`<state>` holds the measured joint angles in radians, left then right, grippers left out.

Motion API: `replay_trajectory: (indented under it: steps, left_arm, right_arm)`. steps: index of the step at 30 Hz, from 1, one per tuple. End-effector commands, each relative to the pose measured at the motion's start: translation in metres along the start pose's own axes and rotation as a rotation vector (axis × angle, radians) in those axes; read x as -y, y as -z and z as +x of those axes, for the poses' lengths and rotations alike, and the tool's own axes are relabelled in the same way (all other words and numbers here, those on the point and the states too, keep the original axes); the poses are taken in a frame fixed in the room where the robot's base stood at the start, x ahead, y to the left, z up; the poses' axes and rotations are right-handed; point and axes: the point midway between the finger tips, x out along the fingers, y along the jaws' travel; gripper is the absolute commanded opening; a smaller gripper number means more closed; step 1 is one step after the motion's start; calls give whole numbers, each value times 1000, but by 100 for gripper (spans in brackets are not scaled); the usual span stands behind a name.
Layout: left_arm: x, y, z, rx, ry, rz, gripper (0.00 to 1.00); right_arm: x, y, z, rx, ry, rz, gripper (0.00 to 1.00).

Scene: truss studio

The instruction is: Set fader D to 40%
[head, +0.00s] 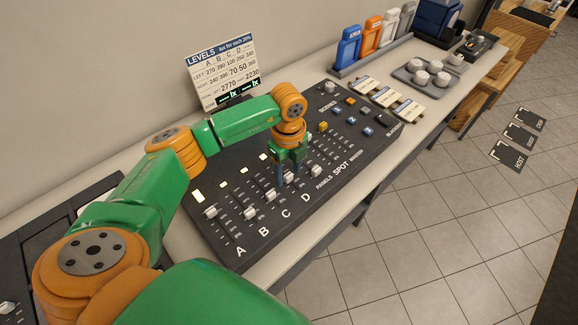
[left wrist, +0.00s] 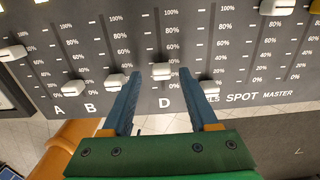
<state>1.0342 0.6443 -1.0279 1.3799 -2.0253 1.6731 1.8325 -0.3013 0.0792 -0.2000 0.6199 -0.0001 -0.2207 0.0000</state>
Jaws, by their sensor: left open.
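The white cap of fader D (left wrist: 162,71) is in the left wrist view, above the letter D, in the lower part of its slot, seemingly near the 20% mark; the exact reading is unclear. It also shows in the head view (head: 289,178). My left gripper (head: 289,174) is open and points down over the console (head: 345,180). In the left wrist view its blue fingers stand on either side of cap D, apparently apart from it. Whether the tips are level with the cap is unclear. My right gripper is not in view.
Neighbouring caps A (head: 211,212), B (head: 250,213), C (head: 270,195) and the panels fader (head: 316,170) lie close to D's slot. A levels sign (head: 222,72) stands behind the console. Cards (head: 385,97) and a grey tray (head: 428,76) lie farther right.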

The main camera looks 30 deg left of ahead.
Motion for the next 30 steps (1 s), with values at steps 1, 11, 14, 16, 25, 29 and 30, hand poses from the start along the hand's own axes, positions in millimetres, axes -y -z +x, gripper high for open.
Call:
replay_trajectory:
  steps: [1,11,14,16,25,29,30]
  left_arm:
    - [0,0,4,-1,-1,0,60]
    - [0,0,9,-1,2,2,44]
    - [0,0,9,-1,2,2,17]
    - [0,0,9,-1,2,2,0]
    - [0,0,9,-2,2,2,0]
    - [0,0,9,-2,2,2,0]
    - [0,0,9,-2,2,2,0]
  right_arm:
    - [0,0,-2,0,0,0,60]
    - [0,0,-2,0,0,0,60]
    - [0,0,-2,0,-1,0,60]
    - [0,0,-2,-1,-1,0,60]
    - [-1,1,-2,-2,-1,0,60]
    - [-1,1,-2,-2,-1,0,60]
    - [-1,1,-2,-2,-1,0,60]
